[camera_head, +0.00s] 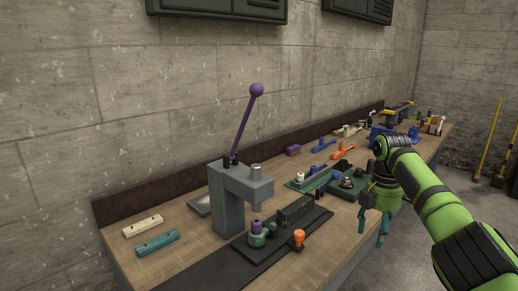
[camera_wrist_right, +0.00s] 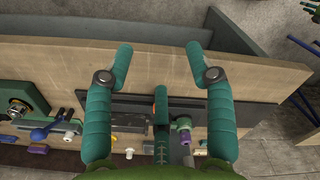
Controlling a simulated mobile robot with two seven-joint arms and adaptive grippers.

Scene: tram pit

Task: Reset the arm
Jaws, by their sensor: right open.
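My right arm (camera_head: 435,190) is green and black and comes in from the right of the head view. My right gripper (camera_head: 373,232) has teal fingers and hangs at the front edge of the workbench (camera_head: 190,227). My left gripper is not in view.
A grey press (camera_head: 228,200) with a purple lever (camera_head: 245,122) stands on the bench. Beside it are a black mat (camera_head: 275,243) and an orange knob (camera_head: 299,237). A cream bar (camera_head: 142,226) and teal bar (camera_head: 157,243) lie left. Floor (camera_head: 400,250) is clear below the arm.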

